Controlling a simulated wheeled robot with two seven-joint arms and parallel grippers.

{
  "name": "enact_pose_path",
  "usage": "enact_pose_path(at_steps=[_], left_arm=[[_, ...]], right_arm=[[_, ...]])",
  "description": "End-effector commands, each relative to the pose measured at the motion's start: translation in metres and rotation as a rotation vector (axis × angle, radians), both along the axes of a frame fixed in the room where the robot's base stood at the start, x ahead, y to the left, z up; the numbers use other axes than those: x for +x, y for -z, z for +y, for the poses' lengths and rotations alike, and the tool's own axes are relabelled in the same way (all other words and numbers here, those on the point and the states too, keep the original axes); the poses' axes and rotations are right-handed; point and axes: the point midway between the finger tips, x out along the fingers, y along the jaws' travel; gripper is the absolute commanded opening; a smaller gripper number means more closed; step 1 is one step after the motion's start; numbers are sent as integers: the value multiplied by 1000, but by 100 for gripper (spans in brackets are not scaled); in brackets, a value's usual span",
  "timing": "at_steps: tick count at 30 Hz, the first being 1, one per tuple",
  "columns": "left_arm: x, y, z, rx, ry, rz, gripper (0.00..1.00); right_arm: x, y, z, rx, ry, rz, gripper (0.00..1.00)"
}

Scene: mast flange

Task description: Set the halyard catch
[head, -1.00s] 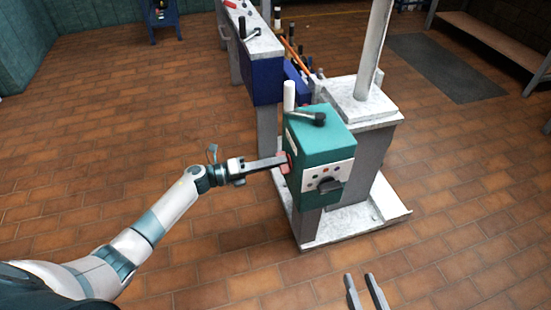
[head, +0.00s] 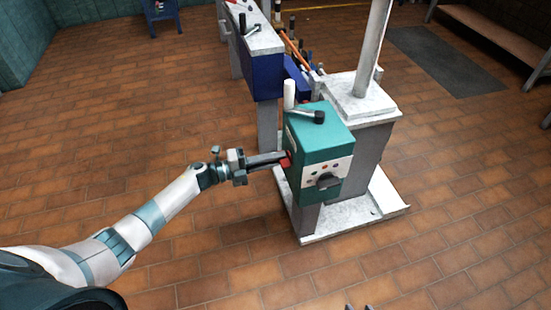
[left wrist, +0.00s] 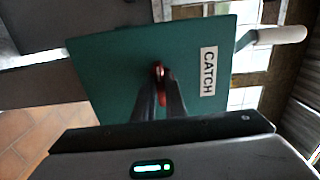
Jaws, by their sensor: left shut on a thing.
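The teal box (head: 320,133) stands on a grey post beside the mast. Its left face carries a CATCH label (left wrist: 208,71) and a small red catch (left wrist: 159,73), which also shows at the box's left side in the head view (head: 285,161). My left gripper (head: 283,157) reaches in from the left and is shut on the red catch; its fingers (left wrist: 160,88) cover part of it in the left wrist view. My right gripper (head: 358,307) shows only as fingertips at the bottom edge, so its opening is unclear.
A white-handled crank (head: 289,95) and a black-ended lever (head: 310,116) sit at the box top. The front panel has coloured dots and a dark knob (head: 327,180). The white mast (head: 373,45) rises behind. A workbench (head: 262,42) stands behind left. The floor in front is open.

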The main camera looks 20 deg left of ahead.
Motion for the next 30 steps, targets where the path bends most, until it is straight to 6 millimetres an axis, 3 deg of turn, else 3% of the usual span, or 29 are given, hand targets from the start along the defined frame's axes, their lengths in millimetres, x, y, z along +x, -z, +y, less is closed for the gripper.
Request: enact_pose_path(at_steps=[5, 6, 8, 20, 30], left_arm=[[1, 0, 2, 0, -3, 1, 0], [1, 0, 2, 0, -3, 1, 16], [1, 0, 1, 0, -3, 1, 30], [-1, 0, 2, 1, -1, 1, 30], [-21, 1, 31, 2, -2, 3, 30]], right_arm=[[0, 0, 0, 0, 0, -1, 31], [0, 0, 0, 0, 0, -1, 31], [0, 0, 0, 0, 0, -1, 31], [0, 0, 0, 0, 1, -1, 31], [0, 0, 0, -1, 0, -2, 31]])
